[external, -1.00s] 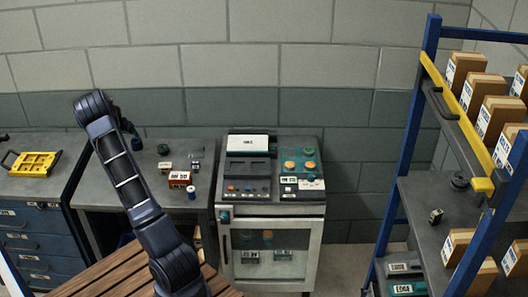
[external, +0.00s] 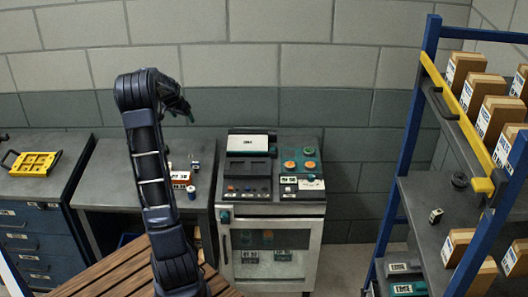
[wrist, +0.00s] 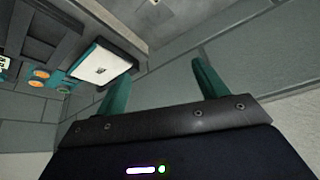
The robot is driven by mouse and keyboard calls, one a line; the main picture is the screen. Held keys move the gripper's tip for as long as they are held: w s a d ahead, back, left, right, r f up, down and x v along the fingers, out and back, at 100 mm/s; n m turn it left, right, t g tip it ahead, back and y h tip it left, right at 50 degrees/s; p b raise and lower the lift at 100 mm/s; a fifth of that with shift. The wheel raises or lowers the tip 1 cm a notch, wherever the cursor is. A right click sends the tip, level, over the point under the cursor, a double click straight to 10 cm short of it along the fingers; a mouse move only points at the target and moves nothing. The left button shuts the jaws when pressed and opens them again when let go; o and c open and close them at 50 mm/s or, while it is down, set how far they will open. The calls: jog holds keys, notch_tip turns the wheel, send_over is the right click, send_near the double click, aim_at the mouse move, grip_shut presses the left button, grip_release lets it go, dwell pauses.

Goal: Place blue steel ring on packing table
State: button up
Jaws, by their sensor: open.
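My gripper (external: 184,108) is raised above the back of a grey-topped table (external: 115,183), near the wall. In the wrist view its two teal fingers (wrist: 160,85) are apart with nothing between them. I cannot make out a blue steel ring for certain. A small blue-and-white round item (external: 191,192) stands on the grey-topped table, and a dark round piece (external: 459,180) lies on the rack's shelf. No table is clearly marked as the packing table. My arm hides part of the grey-topped table.
A cabinet (external: 315,240) with a control panel stands right of the table. A red-and-white box (external: 180,177) is on the table. A blue rack (external: 405,170) with cartons is at the right. A yellow tray (external: 34,163) lies on the left bench. Wooden slats (external: 100,272) are in front.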

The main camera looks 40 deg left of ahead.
jog(key=w+d+r+m, duration=0.15)
jog(key=d+r, duration=0.25)
jog(key=d, duration=0.5)
jog(key=w+d+r, duration=0.2)
jog(key=d+r, duration=0.1)
jog(key=d, duration=0.7)
jog(key=s+d+r+m, duration=0.1)
jog(key=s+d+r, duration=0.2)
jog(key=d, duration=0.8)
jog(key=s+d+r, duration=0.2)
jog(key=s+d, duration=0.2)
jog(key=d, duration=0.7)
jog(key=s+d+f+m+h, duration=0.1)
jog(key=s+d+f+h, duration=0.1)
jog(key=s+d, duration=1.3)
jog(key=s, duration=0.3)
jog(key=shift+s+d+m, duration=0.2)
jog(key=shift+s+m, duration=0.05)
jog(key=shift+m, duration=0.1)
